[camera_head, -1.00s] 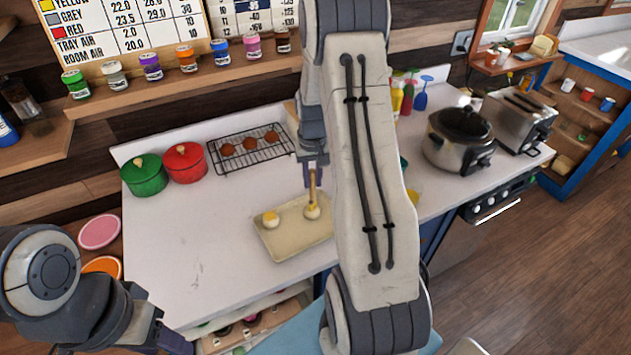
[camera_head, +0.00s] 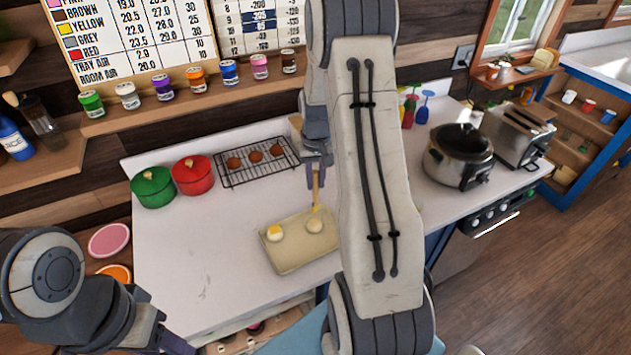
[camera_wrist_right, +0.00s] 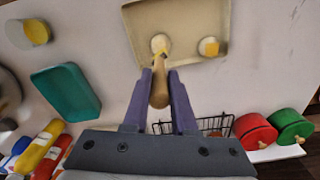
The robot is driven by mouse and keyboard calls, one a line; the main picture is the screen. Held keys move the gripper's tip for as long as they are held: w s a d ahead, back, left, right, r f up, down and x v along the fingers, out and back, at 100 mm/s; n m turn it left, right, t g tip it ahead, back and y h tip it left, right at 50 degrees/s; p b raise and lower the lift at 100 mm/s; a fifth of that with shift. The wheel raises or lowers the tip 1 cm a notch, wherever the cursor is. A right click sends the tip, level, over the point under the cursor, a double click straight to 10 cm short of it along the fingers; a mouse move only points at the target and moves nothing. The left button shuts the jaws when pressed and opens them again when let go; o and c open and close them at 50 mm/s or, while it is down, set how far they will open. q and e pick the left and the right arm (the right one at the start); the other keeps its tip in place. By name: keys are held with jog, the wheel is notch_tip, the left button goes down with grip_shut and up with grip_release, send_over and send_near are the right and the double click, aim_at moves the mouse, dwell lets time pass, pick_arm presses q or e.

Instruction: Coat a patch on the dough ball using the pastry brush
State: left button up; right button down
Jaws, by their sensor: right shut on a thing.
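My right gripper (camera_head: 317,168) is shut on the wooden handle of the pastry brush (camera_head: 316,190), which points down over the tray (camera_head: 288,262). In the right wrist view the brush (camera_wrist_right: 159,90) runs between the purple fingers to the near edge of a pale dough ball (camera_wrist_right: 160,42). This ball (camera_head: 314,226) is the right one of two in the head view. I cannot tell whether the bristles touch it. The other dough ball (camera_head: 274,234) has a yellow patch on top. My left gripper (camera_head: 176,343) is cut off at the bottom left; its jaws are unclear.
A wire rack (camera_head: 257,163) with brown balls stands behind the tray, beside red (camera_head: 193,175) and green (camera_head: 153,187) pots. A slow cooker (camera_head: 459,155) and toaster (camera_head: 517,135) stand right. A teal bin (camera_wrist_right: 65,92) and yellow-topped container (camera_wrist_right: 37,32) show in the wrist view.

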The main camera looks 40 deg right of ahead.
aim_at(316, 173)
jog(key=shift+r+p, duration=1.15)
jog(key=shift+r, duration=0.45)
jog(key=shift+f, duration=0.1)
